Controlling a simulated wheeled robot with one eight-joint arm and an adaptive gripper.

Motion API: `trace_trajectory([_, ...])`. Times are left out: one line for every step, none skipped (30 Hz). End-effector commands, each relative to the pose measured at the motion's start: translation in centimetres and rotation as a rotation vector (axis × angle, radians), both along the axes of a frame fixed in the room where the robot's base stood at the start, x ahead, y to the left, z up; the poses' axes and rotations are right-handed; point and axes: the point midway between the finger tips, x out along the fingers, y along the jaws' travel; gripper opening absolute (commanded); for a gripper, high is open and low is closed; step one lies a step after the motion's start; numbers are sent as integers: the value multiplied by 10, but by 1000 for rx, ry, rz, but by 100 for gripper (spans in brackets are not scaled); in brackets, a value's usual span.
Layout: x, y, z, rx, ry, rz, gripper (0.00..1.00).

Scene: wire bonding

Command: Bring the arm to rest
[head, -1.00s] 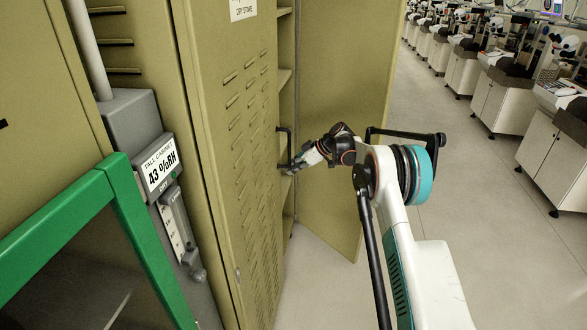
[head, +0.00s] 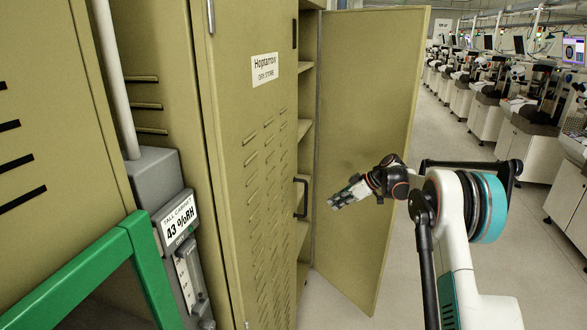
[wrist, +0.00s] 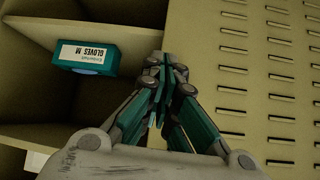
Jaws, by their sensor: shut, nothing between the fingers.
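My gripper (head: 334,204) is shut and empty, held in the air in front of the tall olive cabinet (head: 310,130). In the head view it points left, a little to the right of the black handle (head: 301,198) on the near door (head: 258,190), with a visible gap. The far door (head: 365,130) stands open behind my arm. In the wrist view the closed fingers (wrist: 165,75) sit in the middle, between the open shelves on the left and the louvred door (wrist: 255,80) on the right.
A teal box of gloves (wrist: 86,58) is on a shelf. A grey humidity unit (head: 170,215) and a green frame (head: 90,265) stand at the left. A row of machines on white cabinets (head: 520,145) lines the right, with clear floor (head: 440,140) between.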

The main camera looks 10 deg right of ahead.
Motion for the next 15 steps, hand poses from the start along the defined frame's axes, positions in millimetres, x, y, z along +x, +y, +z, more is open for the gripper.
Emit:
trace_trajectory([-7,5,15,-8,14,-17,0])
trace_trajectory([-11,7,23,-13,25,-32,0])
trace_trajectory([-18,10,34,-22,39,-53,0])
trace_trajectory([-23,13,43,-27,50,-69,0])
trace_trajectory([-28,15,51,-33,61,-85,0])
trace_trajectory([-36,18,61,-41,74,-107,0])
trace_trajectory([-42,20,69,-46,84,-125,0])
trace_trajectory([-48,22,76,-52,94,-141,0])
trace_trajectory([-57,25,86,-59,106,-163,0])
trace_trajectory([-64,27,94,-64,115,-180,0])
trace_trajectory([-71,30,101,-69,122,-197,0])
trace_trajectory([-80,32,110,-77,134,-220,0])
trace_trajectory([-88,34,116,-81,141,-236,0])
trace_trajectory([-96,36,123,-85,148,-254,0])
trace_trajectory([-106,38,131,-92,157,-277,0])
